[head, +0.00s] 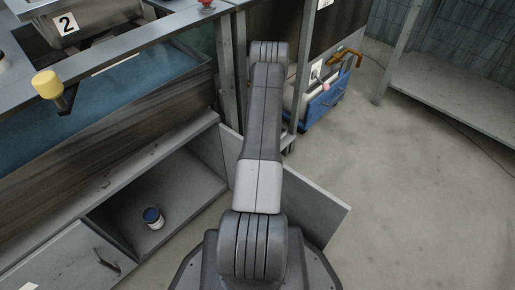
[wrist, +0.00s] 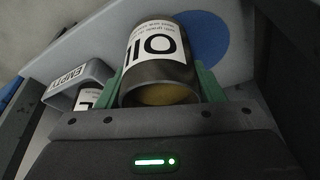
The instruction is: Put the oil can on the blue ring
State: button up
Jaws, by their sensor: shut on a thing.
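The oil can (wrist: 155,62) is a dark metal can with a white OIL label, upside down in the wrist view. My gripper (wrist: 163,82) is shut on it, with green fingers at its two sides. A round blue patch (wrist: 215,40), which looks like the blue ring, lies on a pale surface behind the can and is partly hidden by it. The gap between can and blue patch cannot be judged. In the head view my arm hides my gripper and the can.
A bin labelled EMPTY (wrist: 82,78) with another labelled can (wrist: 88,97) is left of the oil can. A small blue-topped tin (head: 153,218) stands in the open lower cabinet (head: 185,180). A blue toolbox (head: 322,105) is beyond my arm.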

jog(key=o, duration=1.3)
jog(key=shift+c, duration=0.2)
jog(key=p+v, duration=0.4)
jog(key=v, duration=0.7)
jog(key=shift+w+p, duration=0.1)
jog(key=shift+p, duration=0.25)
jog(key=shift+d+r, duration=0.15)
jog(key=shift+r, duration=0.45)
jog(key=shift+s, duration=0.25)
